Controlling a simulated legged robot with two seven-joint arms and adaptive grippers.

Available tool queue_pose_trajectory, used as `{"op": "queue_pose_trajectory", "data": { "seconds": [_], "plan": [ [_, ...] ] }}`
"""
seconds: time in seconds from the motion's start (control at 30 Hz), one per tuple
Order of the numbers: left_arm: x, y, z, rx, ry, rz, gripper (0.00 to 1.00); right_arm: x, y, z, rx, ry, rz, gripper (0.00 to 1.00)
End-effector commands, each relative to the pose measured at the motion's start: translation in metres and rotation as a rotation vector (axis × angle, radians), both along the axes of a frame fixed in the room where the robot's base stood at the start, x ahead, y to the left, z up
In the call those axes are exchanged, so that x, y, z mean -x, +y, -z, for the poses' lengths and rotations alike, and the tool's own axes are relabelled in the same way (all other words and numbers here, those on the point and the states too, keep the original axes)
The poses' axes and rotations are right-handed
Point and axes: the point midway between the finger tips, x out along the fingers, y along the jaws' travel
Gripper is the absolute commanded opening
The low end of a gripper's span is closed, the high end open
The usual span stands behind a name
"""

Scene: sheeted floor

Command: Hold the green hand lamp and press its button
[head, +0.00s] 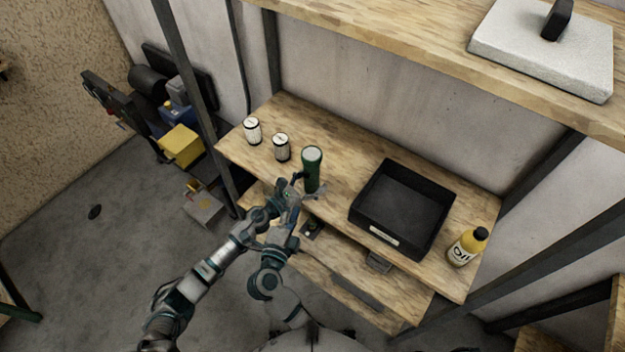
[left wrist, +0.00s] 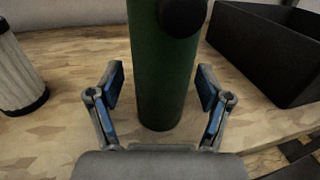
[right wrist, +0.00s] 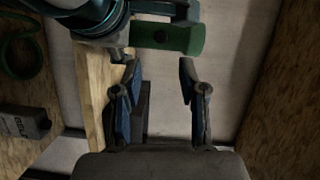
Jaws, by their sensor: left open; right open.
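The green hand lamp (head: 312,171) stands upright on the wooden shelf, its pale round end up. My left gripper (head: 309,186) is open at the lamp. In the left wrist view its fingers (left wrist: 161,82) are on both sides of the lamp (left wrist: 160,75), with gaps visible. A dark round part (left wrist: 181,15) protrudes from the lamp's upper side; I cannot tell if it is the button. My right gripper (head: 312,228) is lower, by the shelf's front edge. In the right wrist view it is open and empty (right wrist: 160,70), with the green lamp (right wrist: 182,38) beyond its fingertips.
Two white cans (head: 252,130) (head: 281,148) stand left of the lamp. A black tray (head: 365,203) and a yellow oil bottle (head: 464,249) are to the right. An upper shelf (head: 430,58) overhangs the back; a dark post (head: 190,85) stands left.

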Motion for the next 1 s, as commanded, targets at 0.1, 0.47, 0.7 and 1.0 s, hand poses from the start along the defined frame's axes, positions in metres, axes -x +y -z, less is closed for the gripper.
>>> {"op": "queue_pose_trajectory", "data": {
  "seconds": [0.1, 0.47, 0.7, 1.0],
  "plan": [
    [-0.0011, -0.0012, 0.0002, 0.000, 0.000, 0.000, 0.78, 0.0000, 0.0003, -0.0002, 0.000, 0.000, 0.000, 0.42],
    [-0.0011, -0.0011, 0.0002, 0.001, 0.001, 0.000, 0.30, -0.0002, 0.0001, -0.0001, 0.000, 0.000, 0.000, 0.42],
    [-0.0011, -0.0013, 0.0003, -0.001, 0.001, 0.000, 0.06, -0.0001, -0.0002, 0.0000, 0.000, 0.000, 0.000, 0.14],
    [-0.0011, -0.0014, 0.0004, -0.001, 0.001, 0.000, 0.06, -0.0002, -0.0005, 0.0001, 0.000, 0.000, 0.000, 0.00]
  ]
}}
